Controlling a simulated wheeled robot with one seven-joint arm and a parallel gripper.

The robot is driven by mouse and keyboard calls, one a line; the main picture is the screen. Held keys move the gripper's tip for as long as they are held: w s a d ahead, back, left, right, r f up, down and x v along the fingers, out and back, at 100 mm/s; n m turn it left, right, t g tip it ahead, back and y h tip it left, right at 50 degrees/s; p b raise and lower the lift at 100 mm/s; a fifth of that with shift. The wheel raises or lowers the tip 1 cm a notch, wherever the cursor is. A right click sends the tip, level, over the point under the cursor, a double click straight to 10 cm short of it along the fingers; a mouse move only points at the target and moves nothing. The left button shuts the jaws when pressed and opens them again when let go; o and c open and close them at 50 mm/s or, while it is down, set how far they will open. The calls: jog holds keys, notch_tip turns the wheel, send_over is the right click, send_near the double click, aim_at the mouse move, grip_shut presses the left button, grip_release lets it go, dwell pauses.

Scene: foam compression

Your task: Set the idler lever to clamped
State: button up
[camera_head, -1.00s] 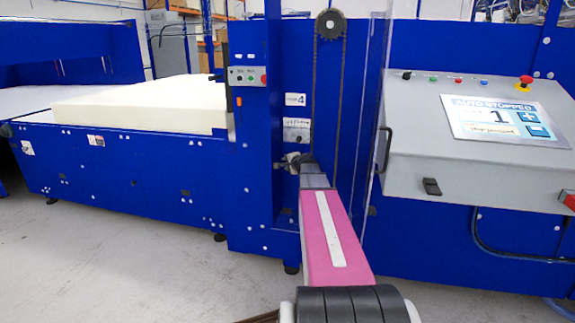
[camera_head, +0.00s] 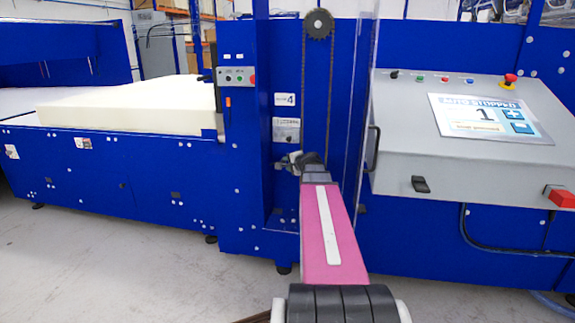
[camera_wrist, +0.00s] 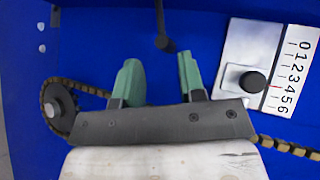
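A dark rod with a rounded end (camera_wrist: 163,40), which looks like the idler lever, comes down from the top edge of the wrist view against the blue panel. My gripper (camera_wrist: 159,72) is open, its two green finger pads apart with nothing between them. The rod's end lies just beyond the fingertips, in line with the gap; I cannot tell the distance in depth. A metal plate (camera_wrist: 237,52) with a black knob (camera_wrist: 252,81) and a number scale (camera_wrist: 290,70) is to the right. In the head view my gripper (camera_head: 290,162) is at the blue machine, partly hidden by my wrist.
A chain (camera_wrist: 285,146) passes behind my gripper to a sprocket (camera_wrist: 60,108) close on the left. In the head view an upper sprocket (camera_head: 318,25) carries the chain. A grey control console (camera_head: 470,140) stands at right, a foam block (camera_head: 130,104) at left.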

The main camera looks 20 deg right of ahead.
jog(key=w+d+f+n+t+h, duration=0.15)
jog(key=d+f+n+h, duration=0.7)
jog(key=n, duration=0.85)
jog(key=a+n+t+y, duration=0.5)
jog(key=a+n+t, duration=0.45)
jog(key=n, duration=1.15)
jog(key=shift+g, duration=0.9)
jog(key=x, duration=0.3)
jog(key=a+x, duration=0.1)
jog(key=x, duration=0.6)
jog(key=shift+s+a+r, duration=0.15)
jog(key=shift+a+r, duration=0.05)
jog(key=shift+r, duration=0.1)
